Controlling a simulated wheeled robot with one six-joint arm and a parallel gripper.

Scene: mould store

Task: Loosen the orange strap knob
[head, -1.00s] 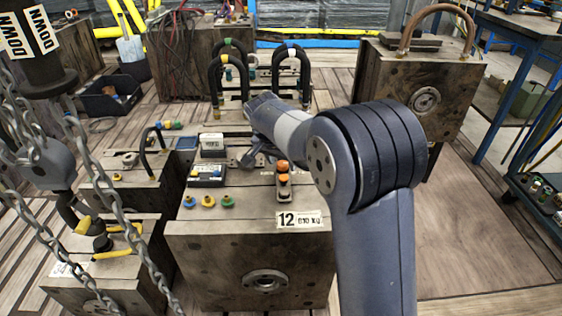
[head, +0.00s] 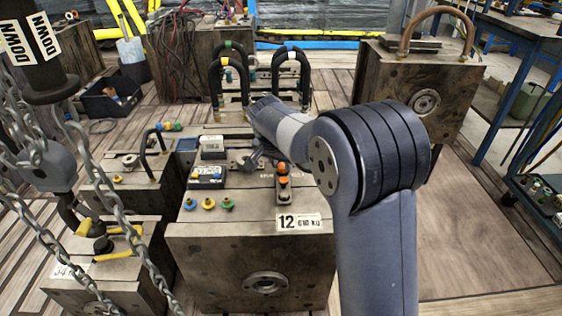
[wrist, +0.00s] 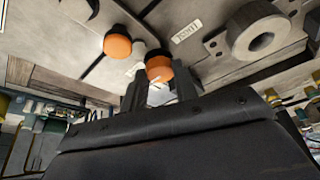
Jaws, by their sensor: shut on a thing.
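Two orange knobs sit on a narrow strap on top of the big block marked 12. In the head view the far orange knob (head: 282,168) and the near orange knob (head: 284,181) stand close together. My gripper (head: 258,162) reaches down from behind the block's top, beside the far knob, and my own arm partly hides it. In the wrist view my gripper (wrist: 160,80) has one finger on each side of an orange knob (wrist: 159,69) and is shut on it. The other orange knob (wrist: 117,46) is apart from the fingers. How loose either knob is cannot be told.
The block (head: 250,250) also bears three small coloured knobs (head: 208,203) and small boxes. Black lifting loops (head: 290,72) rise behind it. Hanging chains (head: 120,215) and a hook are on the left. A block with a copper-coloured hoop (head: 420,85) stands on the right.

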